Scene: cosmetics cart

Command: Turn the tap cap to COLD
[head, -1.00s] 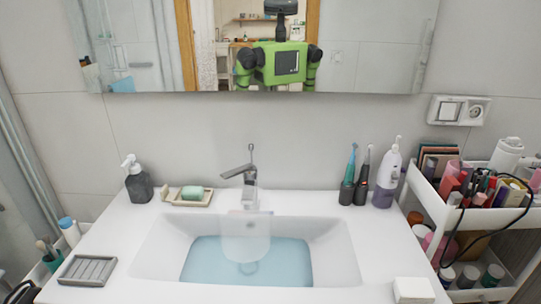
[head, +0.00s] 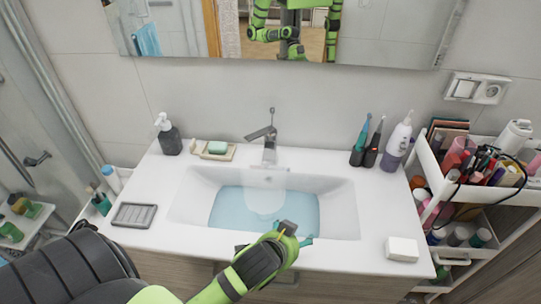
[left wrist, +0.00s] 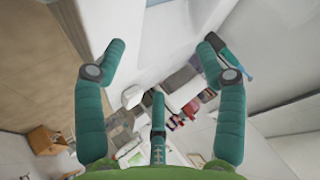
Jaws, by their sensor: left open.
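The grey tap (head: 268,152) stands at the back of the sink, its lever cap (head: 260,132) on top pointing to the left. A pale, see-through stream falls from the tap into blue water in the white basin (head: 345,205). No COLD mark can be made out. My left gripper (head: 295,236) is over the front edge of the counter, in front of the basin and well short of the tap. It is open and empty, its teal fingers apart in the left wrist view (left wrist: 162,50). The tap is not clear in that view. My right gripper is not in view.
A soap dispenser (head: 169,138) and green soap (head: 217,147) stand left of the tap. Toothbrushes (head: 361,142) and a white-purple bottle (head: 397,146) stand right. A grey dish (head: 134,215) and a white block (head: 402,249) sit near the front. A loaded cart (head: 428,163) stands at right.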

